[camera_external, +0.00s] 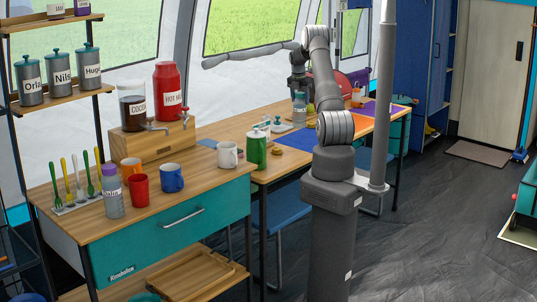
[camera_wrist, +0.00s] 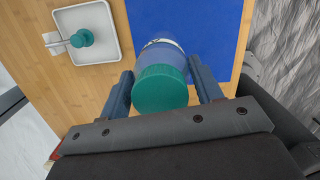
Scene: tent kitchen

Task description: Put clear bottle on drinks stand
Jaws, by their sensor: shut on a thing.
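My gripper (camera_external: 300,92) is over the far wooden table and shut on a clear bottle (camera_external: 300,108) with a teal cap. In the wrist view the bottle (camera_wrist: 165,55) sits between the two fingers (camera_wrist: 165,88), its cap facing the camera and its lower body mostly hidden. The bottle looks upright at the edge of a blue mat (camera_wrist: 215,30); I cannot tell whether its base touches the table. A wooden stand (camera_external: 155,142) on the near teal cabinet carries a cocoa dispenser (camera_external: 132,105) and a red hot-drink dispenser (camera_external: 167,92); it may be the drinks stand.
A white tray with a teal-knobbed item (camera_wrist: 80,35) lies beside the bottle. A green canister (camera_external: 256,150) stands nearer. The near cabinet holds another bottle (camera_external: 113,197), a red mug (camera_external: 139,190), a blue mug (camera_external: 172,178) and a white mug (camera_external: 227,155). A grey pole (camera_external: 383,90) stands right.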

